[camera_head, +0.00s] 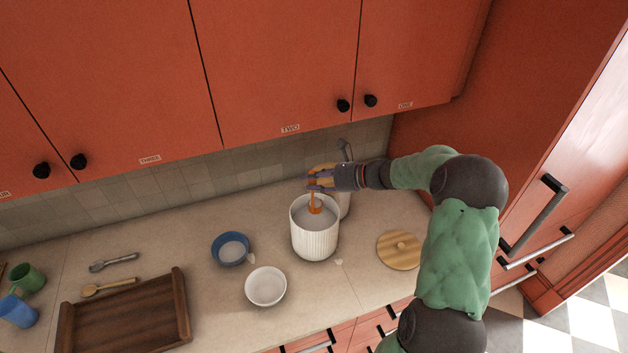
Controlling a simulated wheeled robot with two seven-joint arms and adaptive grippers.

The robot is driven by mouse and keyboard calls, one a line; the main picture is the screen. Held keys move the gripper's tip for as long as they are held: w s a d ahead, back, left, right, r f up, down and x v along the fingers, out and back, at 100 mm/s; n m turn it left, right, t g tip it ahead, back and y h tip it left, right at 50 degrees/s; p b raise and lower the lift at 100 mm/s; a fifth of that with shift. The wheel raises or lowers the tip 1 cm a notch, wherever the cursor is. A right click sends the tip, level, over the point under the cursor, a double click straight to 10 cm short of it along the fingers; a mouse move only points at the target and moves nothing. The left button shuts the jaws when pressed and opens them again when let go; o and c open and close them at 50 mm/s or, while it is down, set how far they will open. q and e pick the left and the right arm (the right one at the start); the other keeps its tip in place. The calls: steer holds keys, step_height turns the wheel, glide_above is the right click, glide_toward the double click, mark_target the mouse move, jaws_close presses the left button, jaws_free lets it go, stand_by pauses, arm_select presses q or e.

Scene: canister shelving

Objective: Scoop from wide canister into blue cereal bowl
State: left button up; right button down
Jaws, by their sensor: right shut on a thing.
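The blue cereal bowl (217,250) stands on the counter left of the canister, with some pale contents inside. My left gripper is not in view.
A white bowl (266,288) stands in front of the blue bowl. A round wooden lid (400,250) lies right of the canister. A wooden tray (180,305), a wooden spoon (108,287) and cups (18,310) are at left. Red cabinets (280,70) hang above.

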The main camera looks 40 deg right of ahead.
mark_target(314, 171)
steer(key=shift+r+p, duration=1.15)
steer(key=shift+r, duration=0.6)
